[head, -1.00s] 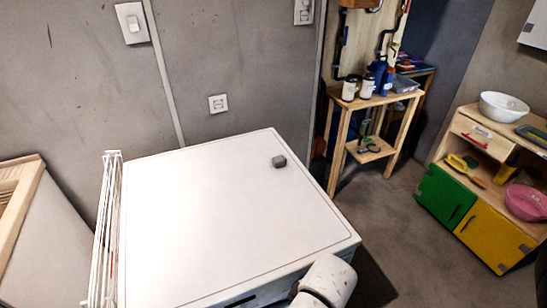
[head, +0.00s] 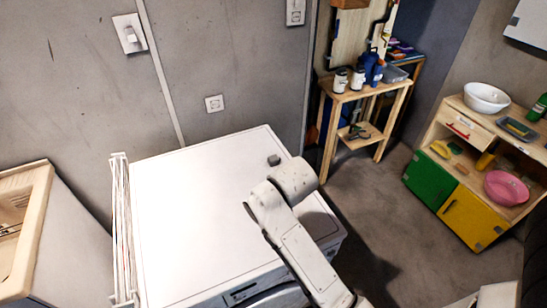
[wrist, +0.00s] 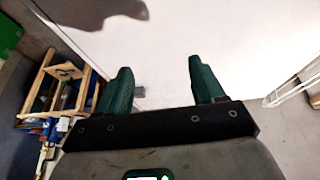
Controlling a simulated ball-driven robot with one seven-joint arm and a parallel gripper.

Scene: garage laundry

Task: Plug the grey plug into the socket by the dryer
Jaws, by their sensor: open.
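The small grey plug (head: 274,160) lies on the white dryer top (head: 190,190), near its back right corner. It also shows in the wrist view (wrist: 140,92), between my two green fingers and closer to the left one. My gripper (wrist: 160,74) is open and empty above the dryer top, apart from the plug. In the head view my arm covers the right part of the dryer top, and the fingers cannot be made out. The white socket (head: 214,103) is on the grey wall behind the dryer and looks empty.
A white switch (head: 130,33) and another wall fitting (head: 295,12) are higher on the wall. A folded drying rack (head: 122,225) stands at the dryer's left. A wooden stand with bottles (head: 365,92) is behind right, and a green and yellow cabinet (head: 465,215) is further right.

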